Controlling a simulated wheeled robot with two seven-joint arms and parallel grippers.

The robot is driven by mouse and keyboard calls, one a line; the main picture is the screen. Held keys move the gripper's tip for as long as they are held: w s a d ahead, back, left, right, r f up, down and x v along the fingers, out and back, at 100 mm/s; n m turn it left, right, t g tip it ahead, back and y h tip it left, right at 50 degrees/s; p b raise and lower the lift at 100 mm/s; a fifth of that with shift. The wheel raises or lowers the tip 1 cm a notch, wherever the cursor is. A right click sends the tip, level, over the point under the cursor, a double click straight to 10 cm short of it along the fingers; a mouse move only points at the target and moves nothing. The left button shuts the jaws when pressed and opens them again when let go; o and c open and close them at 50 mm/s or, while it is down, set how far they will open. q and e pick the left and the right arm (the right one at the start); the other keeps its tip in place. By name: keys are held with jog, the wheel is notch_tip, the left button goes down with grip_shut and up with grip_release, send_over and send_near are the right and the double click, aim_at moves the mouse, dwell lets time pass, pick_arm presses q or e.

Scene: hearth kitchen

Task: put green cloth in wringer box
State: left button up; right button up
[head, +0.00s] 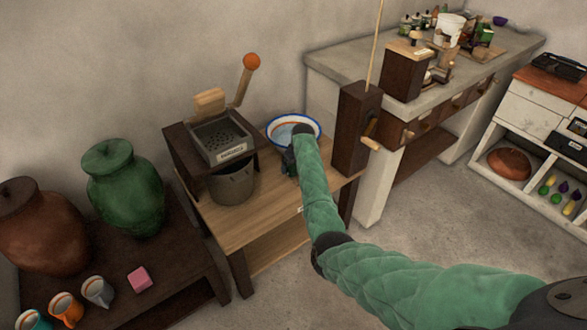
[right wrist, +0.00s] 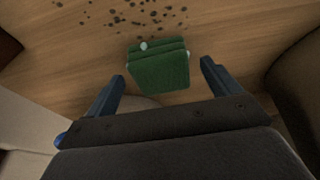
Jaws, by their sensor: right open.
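The folded green cloth (right wrist: 160,68) lies on the wooden tabletop in the right wrist view. My right gripper (right wrist: 163,82) is open, with its two dark fingers apart and the cloth between and just beyond their tips. I see no contact. In the head view my right gripper (head: 290,160) is over the low wooden table by the basin, partly hidden by my green arm, and I cannot make out the cloth there. The wringer box (head: 222,141), with a perforated inside, a label and a raised lever, sits on a dark stand to the left. My left gripper is out of view.
A grey bucket (head: 232,184) stands under the wringer box. A white, blue-rimmed basin (head: 293,128) sits behind my gripper. A dark wooden post (head: 356,130) with a crank rises at the right. A green jar (head: 124,188), mugs and a pink block (head: 139,279) stand left. Dark spots mark the tabletop.

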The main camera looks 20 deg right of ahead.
jog(key=shift+w+f, duration=0.15)
jog(key=shift+f, duration=0.45)
jog(key=c, duration=1.3)
jog(key=shift+o, duration=0.2)
jog(key=shift+r, duration=0.1)
